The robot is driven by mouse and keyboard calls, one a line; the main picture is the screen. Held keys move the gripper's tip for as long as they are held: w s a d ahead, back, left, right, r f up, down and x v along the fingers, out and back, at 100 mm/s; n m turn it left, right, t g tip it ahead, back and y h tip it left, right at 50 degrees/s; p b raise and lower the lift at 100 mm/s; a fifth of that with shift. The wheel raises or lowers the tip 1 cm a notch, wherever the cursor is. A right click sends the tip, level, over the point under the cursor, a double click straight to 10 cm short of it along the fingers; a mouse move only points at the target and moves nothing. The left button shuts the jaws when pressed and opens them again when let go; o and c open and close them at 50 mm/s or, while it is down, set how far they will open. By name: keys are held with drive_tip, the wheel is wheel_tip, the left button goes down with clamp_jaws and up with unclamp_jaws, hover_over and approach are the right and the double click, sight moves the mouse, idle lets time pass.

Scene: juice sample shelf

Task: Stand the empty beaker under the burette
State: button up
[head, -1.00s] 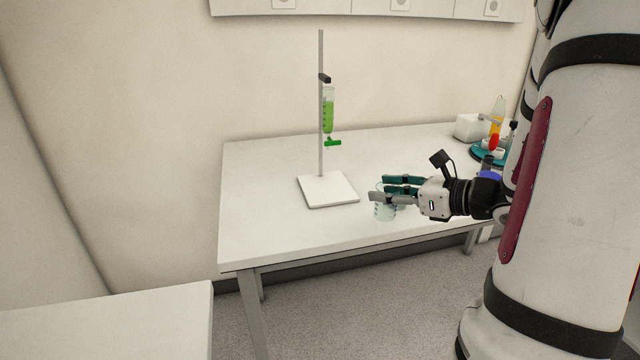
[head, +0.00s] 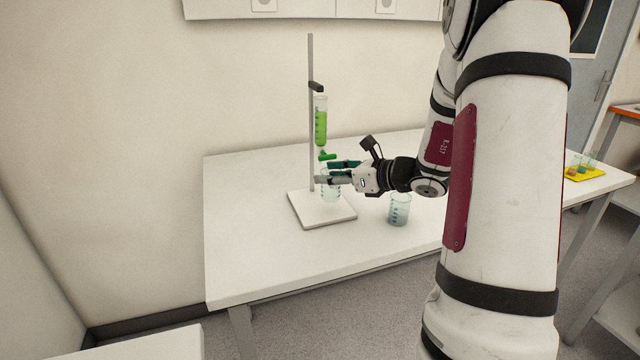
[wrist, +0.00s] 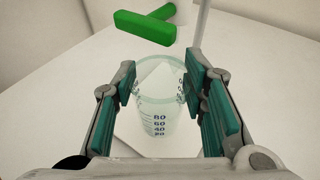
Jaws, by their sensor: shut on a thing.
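My gripper (head: 336,171) is shut on the clear empty beaker (head: 331,190), with a teal-padded finger on each side of it. In the wrist view the beaker (wrist: 158,113) is upright between the fingers and its graduation marks face me. In the head view the beaker is over the white stand base (head: 312,213); I cannot tell whether its bottom touches the base. The burette (head: 320,125), holding green liquid, is clamped to the stand rod above. Its green tap (head: 327,156) is just above the gripper, and it shows ahead of the beaker in the wrist view (wrist: 145,26).
Another beaker (head: 399,209) stands on the white table (head: 260,250), right of the base and below my forearm. A yellow tray (head: 585,174) with small vessels is at the far right. The table left and front of the base is clear.

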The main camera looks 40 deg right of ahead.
sight(327, 169)
drive_tip(key=w, duration=0.4)
drive_tip(key=shift+w+f, duration=0.25)
drive_tip(key=shift+f, duration=1.7)
drive_tip(key=shift+f+b, duration=0.15)
drive_tip(key=shift+b, duration=0.25)
drive_tip(key=o, duration=1.2)
